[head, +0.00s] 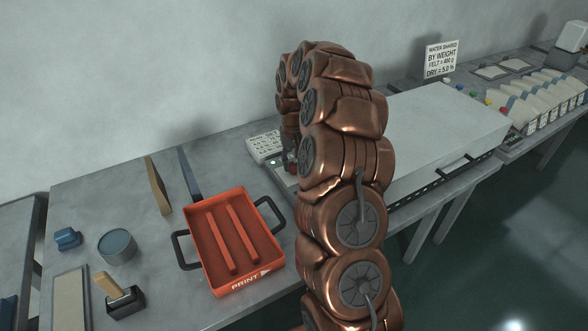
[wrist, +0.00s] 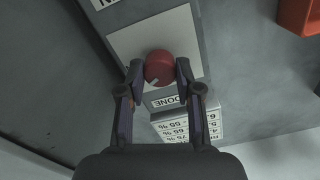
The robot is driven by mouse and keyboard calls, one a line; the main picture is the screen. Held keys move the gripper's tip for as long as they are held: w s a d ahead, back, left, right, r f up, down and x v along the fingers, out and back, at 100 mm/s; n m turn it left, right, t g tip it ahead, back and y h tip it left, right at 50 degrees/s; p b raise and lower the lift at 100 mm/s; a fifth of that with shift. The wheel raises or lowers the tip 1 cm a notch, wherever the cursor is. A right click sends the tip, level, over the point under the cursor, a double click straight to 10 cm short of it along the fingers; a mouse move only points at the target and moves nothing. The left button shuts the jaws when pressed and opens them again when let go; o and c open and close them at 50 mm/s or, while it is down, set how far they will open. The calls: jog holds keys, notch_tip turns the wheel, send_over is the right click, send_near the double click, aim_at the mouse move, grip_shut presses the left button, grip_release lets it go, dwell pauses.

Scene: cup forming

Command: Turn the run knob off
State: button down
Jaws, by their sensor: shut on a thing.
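The red run knob (wrist: 158,68) is in the wrist view, on a pale plate of a grey panel (wrist: 120,18). My gripper (wrist: 159,72) has one fingertip on each side of the knob and is shut on it. A small light mark shows on the knob's lower edge. In the head view my copper arm hides most of the panel, and only a bit of red shows beside the arm, near my gripper.
An orange tray (head: 205,244) with dark handles stands left of my arm. A printed card (head: 264,146) lies behind the panel. A large pale box (head: 440,135) stands to the right. A blue tin (head: 117,246) and tools are on the left bench.

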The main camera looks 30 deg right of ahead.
aim_at(294, 164)
jog(key=n+b, duration=0.3)
jog(key=n, duration=0.3)
jog(key=shift+f+n, duration=0.15)
jog(key=shift+n, duration=0.15)
jog(key=n+b, duration=0.1)
jog(key=n, duration=0.5)
dwell(0.4)
jog(key=c, duration=0.8)
grip_release()
jog(key=shift+o, duration=0.2)
jog(key=shift+r, duration=0.2)
notch_tip(294, 164, up, 12)
